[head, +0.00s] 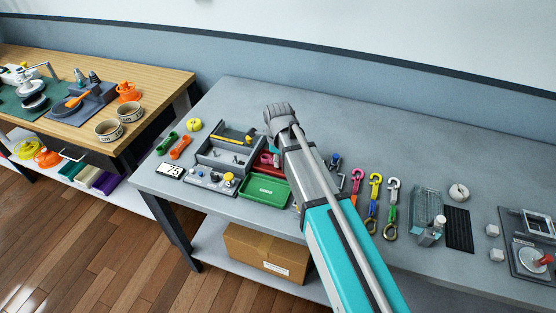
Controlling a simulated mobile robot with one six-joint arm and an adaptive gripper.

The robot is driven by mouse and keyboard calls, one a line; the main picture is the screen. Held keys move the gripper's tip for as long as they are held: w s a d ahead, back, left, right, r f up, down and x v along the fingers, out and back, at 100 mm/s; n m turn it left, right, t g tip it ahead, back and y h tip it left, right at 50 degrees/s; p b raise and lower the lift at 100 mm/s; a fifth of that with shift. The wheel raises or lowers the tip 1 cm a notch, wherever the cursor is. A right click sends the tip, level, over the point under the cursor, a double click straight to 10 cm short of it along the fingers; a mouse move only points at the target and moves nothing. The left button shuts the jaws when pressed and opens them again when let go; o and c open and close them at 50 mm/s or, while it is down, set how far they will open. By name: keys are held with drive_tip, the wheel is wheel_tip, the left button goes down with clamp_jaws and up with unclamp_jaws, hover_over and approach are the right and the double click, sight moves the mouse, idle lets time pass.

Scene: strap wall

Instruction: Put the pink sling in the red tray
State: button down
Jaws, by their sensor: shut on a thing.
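The pink sling (357,180) lies on the grey bench, just right of my arm. Its pink hook end shows at the top, and my arm may cover its lower end. A small red piece (267,159), possibly part of the red tray, shows behind the green tray; my arm hides what lies to its right. The end of my arm, with my gripper (280,115), is over the back middle of the bench. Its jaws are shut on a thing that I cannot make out.
A green tray (265,190) and a grey organiser (222,155) stand left of my arm. A black ribbed mat (458,229) lies right. The bench's back strip is clear.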

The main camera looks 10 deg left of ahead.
drive_tip(key=c, duration=0.5)
unclamp_jaws()
drive_tip(key=shift+c, duration=0.2)
drive_tip(key=o, duration=0.4)
drive_tip(key=shift+r, duration=0.1)
drive_tip(key=shift+r+p, duration=2.95)
drive_tip(key=shift+p, duration=0.05)
